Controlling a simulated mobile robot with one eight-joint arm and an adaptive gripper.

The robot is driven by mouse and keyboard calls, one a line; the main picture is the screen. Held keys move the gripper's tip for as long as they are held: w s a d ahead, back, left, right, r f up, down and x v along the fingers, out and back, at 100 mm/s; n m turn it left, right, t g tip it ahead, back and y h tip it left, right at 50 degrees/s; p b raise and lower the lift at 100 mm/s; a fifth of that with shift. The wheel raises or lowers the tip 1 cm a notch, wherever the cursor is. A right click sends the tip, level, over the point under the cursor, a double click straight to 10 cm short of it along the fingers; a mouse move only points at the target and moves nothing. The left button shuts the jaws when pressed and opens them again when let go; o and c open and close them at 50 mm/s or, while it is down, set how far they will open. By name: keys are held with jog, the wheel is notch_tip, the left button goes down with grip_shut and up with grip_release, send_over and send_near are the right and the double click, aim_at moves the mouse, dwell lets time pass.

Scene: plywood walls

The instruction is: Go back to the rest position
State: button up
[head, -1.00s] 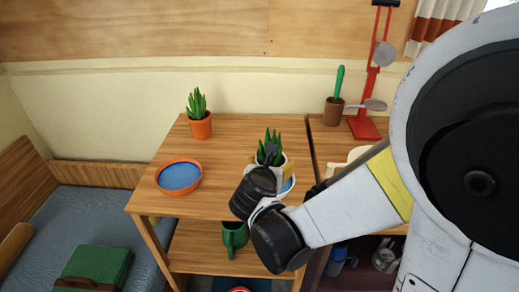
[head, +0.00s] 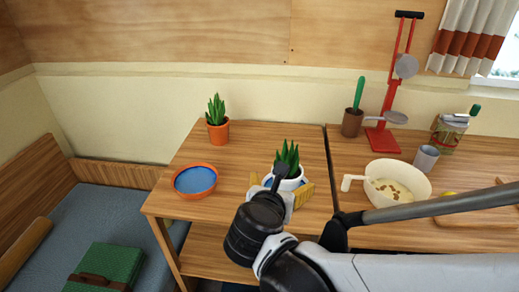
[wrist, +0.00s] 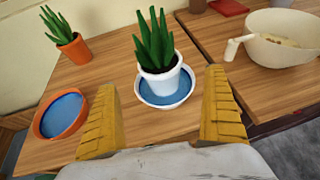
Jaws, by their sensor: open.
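My gripper (wrist: 162,120) is open and empty, its yellow ridged fingers spread apart in the wrist view. In the head view my gripper (head: 283,190) is above the front of the wooden table, close to a white pot with a green plant (head: 287,162). In the wrist view the white potted plant (wrist: 158,80) stands upright on a white saucer with a blue inside (wrist: 188,88), beyond the fingertips. The gripper partly hides the saucer in the head view.
An orange dish with a blue inside (head: 195,181) and an orange potted plant (head: 217,130) stand on the left of the table (head: 185,150). A white pan (head: 415,183), a grey cup (head: 426,158) and a red stand (head: 382,138) are on the right-hand surface. A green case (head: 105,268) lies on the blue bed.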

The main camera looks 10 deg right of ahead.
jog(key=shift+s+a+r, duration=0.25)
jog(key=shift+s+r, duration=0.05)
jog(key=shift+s, duration=0.2)
jog(key=s+d+f+m+g+y, duration=0.1)
jog(key=s+m, duration=0.4)
jog(key=m, duration=1)
jog(key=s+d+f+m+g+y, duration=0.1)
jog(key=s+d+m+g+y, duration=0.2)
jog(key=m, duration=1.2)
jog(key=shift+s+d+m+y, duration=0.35)
jog(key=shift+s+y, duration=0.55)
jog(key=shift+s, duration=0.35)
